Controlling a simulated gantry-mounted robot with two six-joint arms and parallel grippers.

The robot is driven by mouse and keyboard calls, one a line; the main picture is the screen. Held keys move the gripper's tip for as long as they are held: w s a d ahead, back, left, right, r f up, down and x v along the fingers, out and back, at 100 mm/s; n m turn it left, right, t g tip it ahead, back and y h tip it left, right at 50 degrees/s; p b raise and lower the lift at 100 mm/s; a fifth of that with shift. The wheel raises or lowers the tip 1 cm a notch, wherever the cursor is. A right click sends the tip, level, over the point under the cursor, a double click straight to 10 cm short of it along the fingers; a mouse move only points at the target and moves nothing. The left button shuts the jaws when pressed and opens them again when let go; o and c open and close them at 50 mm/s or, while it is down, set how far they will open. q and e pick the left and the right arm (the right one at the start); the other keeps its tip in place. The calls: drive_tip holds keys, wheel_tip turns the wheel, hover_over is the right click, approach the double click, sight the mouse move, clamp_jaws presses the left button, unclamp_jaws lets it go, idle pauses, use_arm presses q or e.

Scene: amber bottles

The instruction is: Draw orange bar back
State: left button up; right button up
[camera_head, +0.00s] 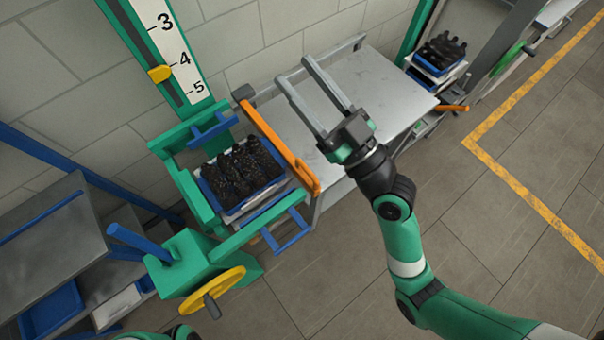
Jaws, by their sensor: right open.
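The orange bar (279,145) lies across the right side of the green frame, between the blue tray of dark bottles (241,170) and the grey metal table (376,92). Its near end is wider and hangs over the table's front left corner. My right gripper (298,84) is open and empty above the table, to the right of the bar and apart from it. Its two long grey fingers point up and left, toward the wall. My left gripper is not in view; a bit of green and black at the bottom edge may be my left arm.
A yellow handwheel (212,290) and a blue lever (138,241) are on the green frame at the front left. A numbered scale (172,45) stands behind. The tabletop is mostly clear.

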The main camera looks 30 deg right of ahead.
drive_tip(key=s+d+f+m+g+h+b, duration=0.15)
drive_tip(key=f+b, duration=0.25)
drive_tip(key=f, duration=0.9)
drive_tip(key=s+d+f+m+g+h+b, duration=0.15)
drive_tip(key=f+b, duration=0.25)
drive_tip(key=f, duration=0.9)
drive_tip(key=m+g+b, duration=0.1)
drive_tip(key=g+b, duration=0.1)
drive_tip(key=b, duration=0.3)
approach(301, 163)
drive_tip(key=shift+s+a+f+h, duration=0.15)
drive_tip(key=shift+s+f, duration=0.2)
drive_tip(key=shift+s, duration=0.25)
drive_tip(key=shift+s+d+f+h, duration=0.15)
drive_tip(key=shift+s+f, duration=0.2)
drive_tip(key=shift+s, duration=0.3)
drive_tip(key=shift+w+r, duration=0.2)
drive_tip(key=shift+w, duration=0.1)
use_arm(q)
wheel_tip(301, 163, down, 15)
drive_tip(key=p, duration=0.2)
use_arm(e)
drive_tip(key=w, duration=0.7)
drive_tip(key=w+a, duration=0.1)
drive_tip(key=w, duration=0.3)
drive_tip(key=shift+w, duration=0.15)
clamp_jaws()
